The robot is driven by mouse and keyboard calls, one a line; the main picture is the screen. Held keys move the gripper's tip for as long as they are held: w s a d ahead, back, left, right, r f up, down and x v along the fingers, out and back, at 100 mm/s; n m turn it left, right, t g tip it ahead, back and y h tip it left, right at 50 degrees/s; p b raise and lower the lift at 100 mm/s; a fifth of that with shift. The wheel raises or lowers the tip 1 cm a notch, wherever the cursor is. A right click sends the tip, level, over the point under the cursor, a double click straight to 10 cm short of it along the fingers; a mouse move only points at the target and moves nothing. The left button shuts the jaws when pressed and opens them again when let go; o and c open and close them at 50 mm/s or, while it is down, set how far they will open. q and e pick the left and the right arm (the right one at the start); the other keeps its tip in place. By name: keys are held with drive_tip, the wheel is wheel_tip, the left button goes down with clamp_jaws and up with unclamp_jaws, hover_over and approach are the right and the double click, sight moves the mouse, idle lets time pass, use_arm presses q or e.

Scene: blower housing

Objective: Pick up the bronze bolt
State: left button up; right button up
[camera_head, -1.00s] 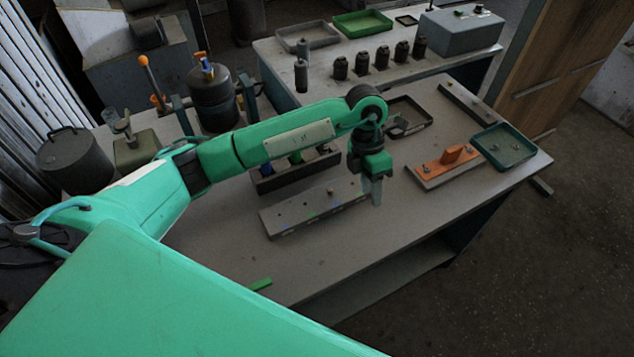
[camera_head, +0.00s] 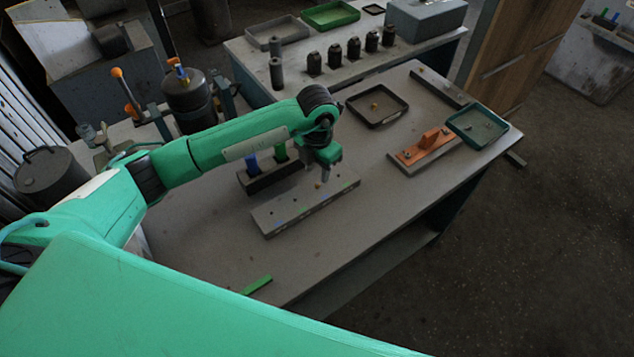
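A small bronze-coloured bolt (camera_head: 375,106) lies in a dark tray (camera_head: 352,113) at the back of the near table. Another small bolt (camera_head: 318,184) with a dull brownish head stands on the grey block with holes (camera_head: 290,214). My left gripper (camera_head: 325,175) points down over the far part of this block, just above or behind that bolt. Its fingers are small and dark, so I cannot tell whether they are open, or whether they touch the bolt. My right gripper is not in view.
A dark holder (camera_head: 262,184) with blue and green pieces stands behind the block. To the right are an orange bracket (camera_head: 425,146) on a plate and a teal tray (camera_head: 478,125) with small parts. A green strip (camera_head: 257,285) lies near the front edge. The table's front middle is clear.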

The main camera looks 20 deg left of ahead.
sight(317, 184)
use_arm(q)
wheel_tip(317, 184, down, 4)
drive_tip(key=shift+a+p, duration=0.1)
drive_tip(key=shift+p, duration=1.1)
drive_tip(key=shift+f, duration=0.25)
drive_tip(key=shift+w+f, duration=0.1)
drive_tip(key=shift+f, duration=0.05)
drive_tip(key=shift+f+b, duration=0.2)
drive_tip(key=shift+b, duration=0.2)
drive_tip(key=c, duration=0.7)
drive_tip(key=shift+c, duration=0.6)
